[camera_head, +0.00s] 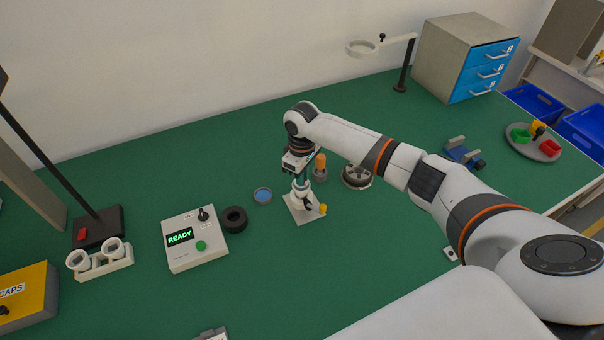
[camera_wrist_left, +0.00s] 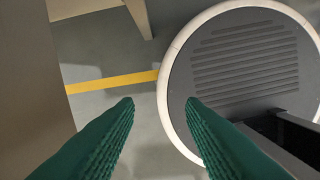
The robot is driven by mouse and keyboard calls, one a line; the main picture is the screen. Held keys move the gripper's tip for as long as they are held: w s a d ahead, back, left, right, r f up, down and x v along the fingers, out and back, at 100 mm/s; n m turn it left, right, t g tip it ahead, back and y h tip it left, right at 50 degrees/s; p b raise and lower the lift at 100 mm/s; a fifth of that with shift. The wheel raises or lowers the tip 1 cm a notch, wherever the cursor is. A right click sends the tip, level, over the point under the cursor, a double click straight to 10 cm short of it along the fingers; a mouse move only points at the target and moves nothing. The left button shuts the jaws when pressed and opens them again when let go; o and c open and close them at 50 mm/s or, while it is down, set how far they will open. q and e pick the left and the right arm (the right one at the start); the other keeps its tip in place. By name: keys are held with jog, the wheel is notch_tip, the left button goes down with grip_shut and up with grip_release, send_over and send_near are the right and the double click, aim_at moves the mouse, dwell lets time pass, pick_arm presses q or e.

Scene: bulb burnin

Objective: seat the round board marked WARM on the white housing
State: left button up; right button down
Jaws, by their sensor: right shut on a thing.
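My right gripper (camera_head: 301,179) reaches down over a small pale fixture plate (camera_head: 304,211) near the middle of the bench. The white housing (camera_head: 301,194) stands upright on this plate, directly under the fingertips. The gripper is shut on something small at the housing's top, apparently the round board. The fingers and wrist hide most of it, and no WARM marking is legible. I cannot tell whether the board touches the housing. My left gripper (camera_wrist_left: 155,103) shows only in the left wrist view, its green fingers apart and empty above the floor.
An orange-topped piece (camera_head: 320,166) and a round metal holder (camera_head: 357,177) stand close behind. The green bench in front is mostly clear.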

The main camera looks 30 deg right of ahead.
jog(key=shift+f, duration=0.8)
dwell(0.7)
jog(key=c, duration=1.4)
grip_release()
jog(key=shift+o, duration=0.2)
notch_tip(320, 180, up, 12)
jog(key=b, duration=0.1)
jog(key=shift+b, duration=0.4)
